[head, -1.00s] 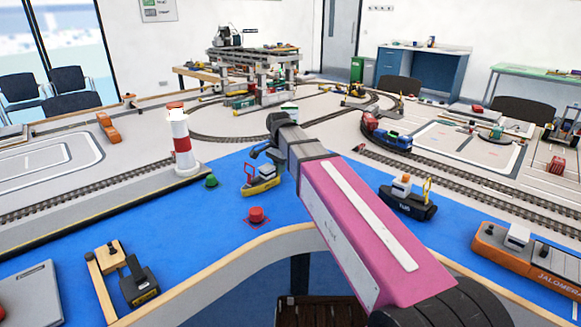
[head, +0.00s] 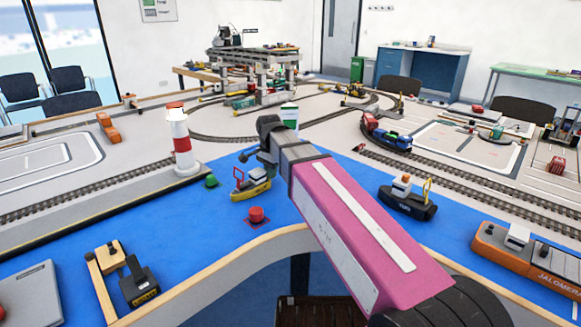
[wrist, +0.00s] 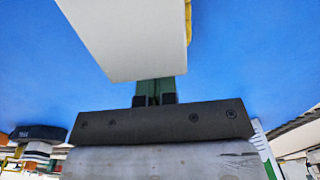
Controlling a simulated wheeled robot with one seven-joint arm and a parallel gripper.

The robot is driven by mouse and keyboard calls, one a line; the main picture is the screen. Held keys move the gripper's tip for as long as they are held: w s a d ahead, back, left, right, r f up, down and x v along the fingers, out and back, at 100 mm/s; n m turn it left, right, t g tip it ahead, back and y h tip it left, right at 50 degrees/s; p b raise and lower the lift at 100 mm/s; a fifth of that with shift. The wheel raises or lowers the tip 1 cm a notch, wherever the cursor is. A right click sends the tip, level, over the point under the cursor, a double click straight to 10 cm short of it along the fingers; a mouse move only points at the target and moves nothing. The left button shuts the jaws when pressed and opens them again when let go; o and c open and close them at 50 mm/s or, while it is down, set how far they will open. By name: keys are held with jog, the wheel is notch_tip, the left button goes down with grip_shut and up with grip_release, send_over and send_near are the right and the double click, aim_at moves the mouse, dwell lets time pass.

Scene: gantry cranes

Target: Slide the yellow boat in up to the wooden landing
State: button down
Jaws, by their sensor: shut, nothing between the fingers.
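The yellow boat (head: 250,190), with a white cabin and a red frame, floats upright on the blue water of the table. Its white cabin (wrist: 130,35) and a sliver of yellow fill the upper middle of the wrist view. My gripper (head: 245,157) is shut and empty, close behind the boat's cabin; its fingertips (wrist: 155,97) are partly hidden by the cabin, and I cannot tell whether they touch. The wooden landing (head: 99,288) is at the front left, well apart from the boat, with a black vessel beside it.
A red buoy (head: 257,215) stands just in front of the boat and a green buoy (head: 211,181) to its left. A red-and-white lighthouse (head: 181,145) is on the quay edge. A black tug (head: 407,203) is to the right. Open blue water lies between buoys and landing.

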jog(key=shift+s+a, duration=11.65)
jog(key=shift+s, duration=0.1)
